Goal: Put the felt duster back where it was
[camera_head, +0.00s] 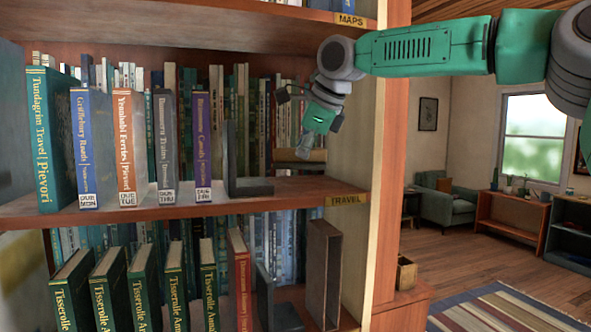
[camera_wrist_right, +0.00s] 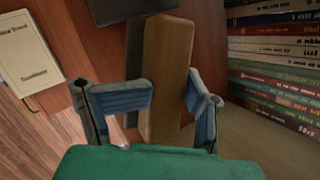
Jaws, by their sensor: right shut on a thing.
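The felt duster (camera_wrist_right: 167,75) is a long brown block with a dark side. In the right wrist view it stands out between the blue-grey fingers of my right gripper (camera_wrist_right: 172,97), which are shut on it from both sides. In the head view my right gripper (camera_head: 308,145) points down in front of the right end of the travel shelf (camera_head: 270,188), close to the bookend. The duster is small and hard to make out there. My left gripper is not in view.
Upright books with due tags, such as the purple one (camera_head: 202,140), stand left of a dark bookend (camera_head: 248,187). A shelf of green books (camera_head: 140,290) is below. In the right wrist view a pale book (camera_wrist_right: 28,55) lies left and stacked books (camera_wrist_right: 275,65) lie right.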

